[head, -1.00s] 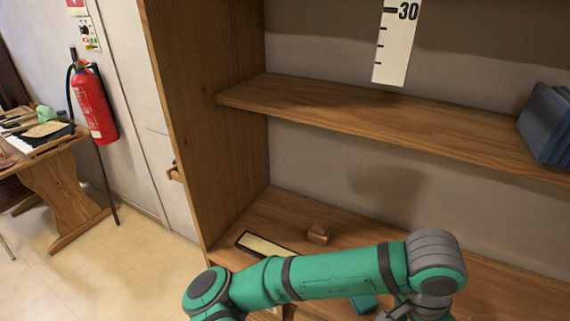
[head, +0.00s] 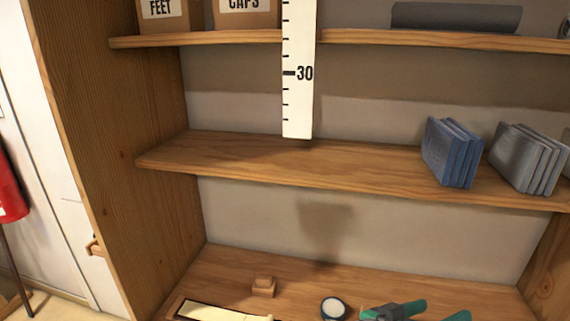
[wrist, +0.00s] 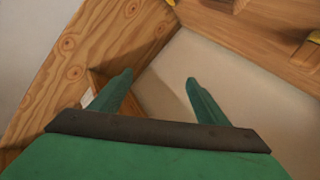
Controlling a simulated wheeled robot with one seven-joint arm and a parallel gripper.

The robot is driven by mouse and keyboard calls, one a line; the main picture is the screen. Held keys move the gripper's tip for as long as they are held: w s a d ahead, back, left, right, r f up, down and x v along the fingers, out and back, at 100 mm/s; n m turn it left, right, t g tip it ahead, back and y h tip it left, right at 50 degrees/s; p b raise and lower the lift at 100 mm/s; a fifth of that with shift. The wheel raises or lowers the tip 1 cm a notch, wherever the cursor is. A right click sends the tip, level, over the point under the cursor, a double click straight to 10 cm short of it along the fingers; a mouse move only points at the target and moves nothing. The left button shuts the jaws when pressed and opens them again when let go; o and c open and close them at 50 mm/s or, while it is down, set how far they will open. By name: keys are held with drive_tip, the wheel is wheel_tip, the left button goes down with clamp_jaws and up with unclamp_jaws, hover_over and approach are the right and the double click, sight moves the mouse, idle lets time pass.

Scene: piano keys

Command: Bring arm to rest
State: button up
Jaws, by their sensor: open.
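My gripper (wrist: 158,78) shows in the wrist view with two green fingers spread apart and nothing between them. Beyond the fingers are wooden boards and a pale wall panel. In the head view the long green arm links do not show. Green and grey parts (head: 408,307) lie at the bottom edge of the head view; I cannot tell whether they are a tool or part of my arm.
A wooden shelf unit (head: 290,167) fills the head view. A small wooden block (head: 263,287) and a round item (head: 333,308) sit below.

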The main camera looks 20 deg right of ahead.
drive_tip(key=w+a+f+n+t, duration=0.4)
drive_tip(key=w+a+n+t, duration=0.3)
drive_tip(key=n+t, duration=0.15)
drive_tip(key=a+f+n+t+y, duration=0.6)
drive_tip(key=a+f+y, duration=0.2)
drive_tip(key=a+f, duration=0.45)
drive_tip(key=s+a+f+y, duration=0.5)
drive_tip(key=s+a+f, duration=0.2)
drive_tip(key=s+a, duration=0.4)
drive_tip(key=s+a+m+y, duration=0.2)
drive_tip(key=s+a+m, duration=0.2)
drive_tip(key=s+a, duration=0.7)
drive_tip(key=shift+s+a+f+y, duration=0.15)
drive_tip(key=shift+s+f+y, duration=0.3)
drive_tip(key=shift+s, duration=0.5)
